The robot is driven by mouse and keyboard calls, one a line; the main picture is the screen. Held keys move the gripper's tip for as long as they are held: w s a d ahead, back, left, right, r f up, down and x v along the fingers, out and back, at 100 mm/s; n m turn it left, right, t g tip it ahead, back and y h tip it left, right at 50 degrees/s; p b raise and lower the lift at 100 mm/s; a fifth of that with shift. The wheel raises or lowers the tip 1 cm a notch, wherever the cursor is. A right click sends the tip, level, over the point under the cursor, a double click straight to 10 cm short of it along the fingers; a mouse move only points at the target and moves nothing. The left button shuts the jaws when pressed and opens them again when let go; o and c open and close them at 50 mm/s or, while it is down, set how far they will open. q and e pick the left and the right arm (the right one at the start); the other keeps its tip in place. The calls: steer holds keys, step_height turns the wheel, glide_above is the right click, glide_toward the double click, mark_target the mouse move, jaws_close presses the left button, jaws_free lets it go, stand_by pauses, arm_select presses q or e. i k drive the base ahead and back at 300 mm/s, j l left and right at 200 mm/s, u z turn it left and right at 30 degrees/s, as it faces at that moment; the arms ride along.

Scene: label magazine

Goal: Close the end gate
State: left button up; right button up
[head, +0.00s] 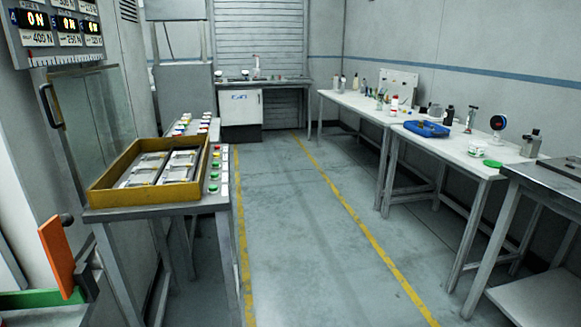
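An orange plate (60,258), which may be the end gate, stands upright and slightly tilted at the lower left. A dark round knob (66,219) is at its upper edge. A green bar (38,299) lies low beside it, and a dark block (88,282) sits at its right. The left end of this assembly is cut off by the picture edge. I cannot tell how far the plate stands open. Neither of my grippers is in view.
A yellow tray (104,195) with metal frames stands on a bench beside several coloured buttons (214,176). A glass door (92,108) is behind it. White tables (455,152) with bottles and a blue tray (426,129) line the right. The floor aisle (290,230) between is clear.

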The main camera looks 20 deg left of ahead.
mark_target(53, 241)
steer(key=i+u, duration=0.25)
steer(key=u, duration=0.2)
steer(key=i+l+u, duration=0.1)
steer(key=u, duration=0.3)
steer(key=i+l+u, duration=0.2)
steer(key=u, duration=0.25)
steer(key=i+l+u, duration=0.25)
steer(key=u, duration=0.2)
steer(key=i+l+u, duration=0.2)
steer(key=u, duration=0.25)
steer(key=l+u, duration=0.4)
steer(key=i+l+u, duration=0.15)
steer(key=l+u, duration=1.15)
steer(key=l, duration=0.15)
steer(key=l+u, duration=0.4)
steer(key=l, duration=0.1)
